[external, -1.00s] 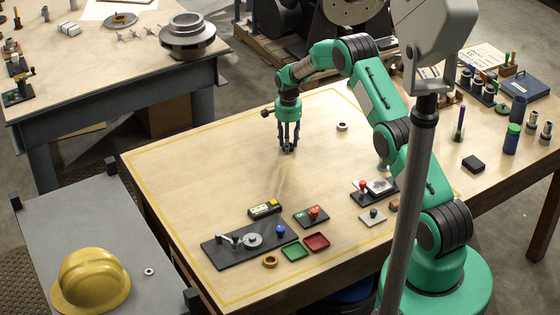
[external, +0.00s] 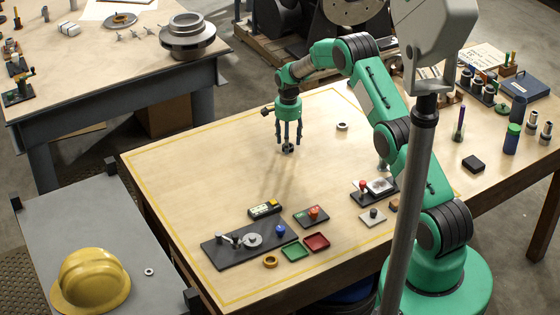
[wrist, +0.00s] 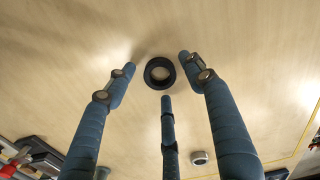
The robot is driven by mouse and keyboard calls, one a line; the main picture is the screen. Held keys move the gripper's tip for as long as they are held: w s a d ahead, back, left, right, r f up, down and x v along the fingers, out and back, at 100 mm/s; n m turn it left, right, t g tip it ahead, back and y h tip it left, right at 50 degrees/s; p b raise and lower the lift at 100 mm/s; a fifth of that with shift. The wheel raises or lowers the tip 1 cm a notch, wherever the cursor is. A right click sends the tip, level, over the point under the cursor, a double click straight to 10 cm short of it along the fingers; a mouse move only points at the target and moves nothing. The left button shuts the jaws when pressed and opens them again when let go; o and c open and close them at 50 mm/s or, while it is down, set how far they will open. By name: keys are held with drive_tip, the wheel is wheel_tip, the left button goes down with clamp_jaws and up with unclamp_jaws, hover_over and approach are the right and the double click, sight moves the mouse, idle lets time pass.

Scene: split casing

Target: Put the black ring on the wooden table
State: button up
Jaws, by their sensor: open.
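The black ring (wrist: 172,73) lies flat on the wooden table (wrist: 75,75), as the wrist view shows. In the external view the black ring (external: 288,148) is a small dark shape at the fingertips of my gripper (external: 288,141). In the wrist view my gripper (wrist: 160,78) has its three blue fingers spread apart around the ring. The ring lies between the fingertips, with clear gaps to the fingers. The wooden table (external: 190,175) has a yellow line near its edge.
A small pale ring (external: 342,127) lies right of my gripper. A dark plate (external: 215,255), a red tray (external: 316,242), a green tray (external: 294,252) and a red-knobbed fixture (external: 362,187) stand toward the front. Table surface around the ring is clear.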

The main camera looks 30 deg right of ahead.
wheel_tip(320, 180, up, 12)
drive_tip(key=shift+f, duration=0.25)
idle(0.3)
idle(0.5)
drive_tip(key=s+a+r+n+t, duration=0.1)
drive_tip(key=s+a+r+n, duration=0.15)
drive_tip(key=s+r, duration=1.15)
drive_tip(key=s+a+r+n+t, duration=0.15)
drive_tip(key=s+r+n, duration=0.25)
drive_tip(key=s+r, duration=0.95)
drive_tip(key=s+a+r+n+t, duration=0.2)
drive_tip(key=s+r+n, duration=0.1)
drive_tip(key=s+r, duration=0.8)
drive_tip(key=s+f+n, duration=0.2)
drive_tip(key=s, duration=0.8)
drive_tip(key=s+f+n+t, duration=0.1)
drive_tip(key=s+f+n, duration=0.1)
drive_tip(key=s, duration=0.9)
drive_tip(key=shift+a+f, duration=0.25)
drive_tip(key=shift+f, duration=0.25)
